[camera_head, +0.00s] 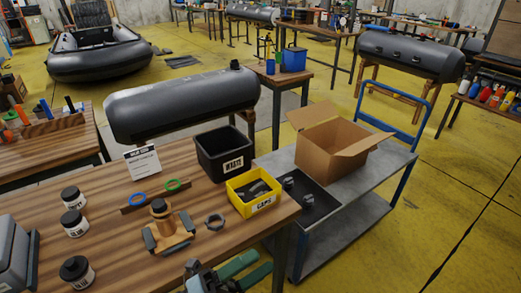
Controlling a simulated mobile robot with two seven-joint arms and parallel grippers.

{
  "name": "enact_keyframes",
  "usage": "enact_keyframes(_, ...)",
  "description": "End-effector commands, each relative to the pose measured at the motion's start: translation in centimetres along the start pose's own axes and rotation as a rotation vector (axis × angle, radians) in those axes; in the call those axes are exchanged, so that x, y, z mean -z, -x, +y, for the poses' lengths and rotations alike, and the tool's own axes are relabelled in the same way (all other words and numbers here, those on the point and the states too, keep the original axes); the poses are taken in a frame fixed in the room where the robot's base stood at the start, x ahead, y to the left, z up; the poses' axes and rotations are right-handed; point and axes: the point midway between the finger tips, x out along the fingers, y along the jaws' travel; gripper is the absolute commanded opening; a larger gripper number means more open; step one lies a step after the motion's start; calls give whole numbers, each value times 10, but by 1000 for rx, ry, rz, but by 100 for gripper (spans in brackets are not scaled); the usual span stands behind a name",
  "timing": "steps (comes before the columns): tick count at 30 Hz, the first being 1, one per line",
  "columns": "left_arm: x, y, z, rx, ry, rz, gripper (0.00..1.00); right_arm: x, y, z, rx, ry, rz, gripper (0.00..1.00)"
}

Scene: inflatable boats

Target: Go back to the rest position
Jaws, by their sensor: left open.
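My left gripper (263,260) shows at the bottom centre of the head view. It has a dark body and two green fingers that point to the upper right. The fingers are apart, with nothing seen between them. It is in front of the wooden workbench (110,215), close to its front right edge. My right gripper is not in view.
On the bench stand a black WASTE bin (224,153), a yellow CAPS bin (254,192), an orange-brown fixture (168,232), a grey nut ring (214,222) and black-lidded jars (76,270). A cart (377,164) with an open cardboard box (327,143) stands right.

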Motion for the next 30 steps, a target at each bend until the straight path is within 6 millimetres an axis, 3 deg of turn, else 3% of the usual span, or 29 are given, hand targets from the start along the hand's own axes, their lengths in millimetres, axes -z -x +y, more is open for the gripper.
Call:
enact_keyframes(4,-24,51,26,-36,345,-361,67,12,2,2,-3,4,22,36)
enact_keyframes(8,-29,114,60,-71,646,-678,67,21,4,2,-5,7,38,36)
enact_keyframes(11,-17,170,88,-97,872,-922,67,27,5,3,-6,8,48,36)
enact_keyframes(15,20,246,120,-128,1150,-1234,67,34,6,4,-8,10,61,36)
enact_keyframes(18,52,289,134,-144,1305,-1416,67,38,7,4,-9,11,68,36)
enact_keyframes(21,80,320,141,-153,1416,-1550,67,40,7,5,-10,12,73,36)
enact_keyframes(24,98,338,144,-158,1482,-1634,67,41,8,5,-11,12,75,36)
enact_keyframes(30,109,347,146,-161,1520,-1680,67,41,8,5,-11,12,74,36)
